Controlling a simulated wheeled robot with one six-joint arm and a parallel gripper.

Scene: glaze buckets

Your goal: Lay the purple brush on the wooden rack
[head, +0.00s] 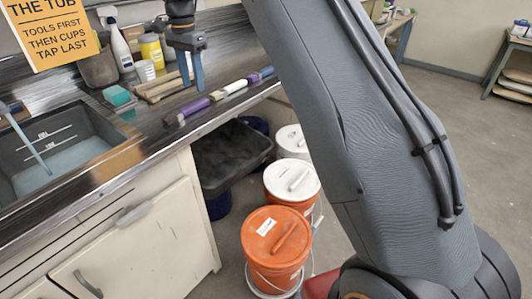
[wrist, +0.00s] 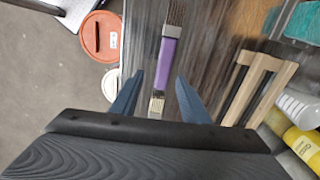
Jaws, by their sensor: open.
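The purple brush (head: 194,107) lies flat on the dark countertop near its front edge, its bristles toward the left. In the wrist view the purple brush (wrist: 167,58) lies lengthwise in line with the gap between my fingers. My gripper (head: 192,86) points down and is open and empty, apparently above the counter. Its two blue fingers (wrist: 159,80) stand apart, with the handle's end between them in the picture. The pale wooden rack (head: 160,89) sits behind and left of the brush. It also shows at right in the wrist view (wrist: 253,88), with no brush seen on it.
A white-handled brush (head: 235,87) and a blue-purple one (head: 263,73) lie to the right in line. A teal sponge (head: 117,95), yellow bottle (head: 152,50) and spray bottle (head: 120,50) stand near the rack. The sink (head: 50,150) is left; orange buckets (head: 275,240) stand below.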

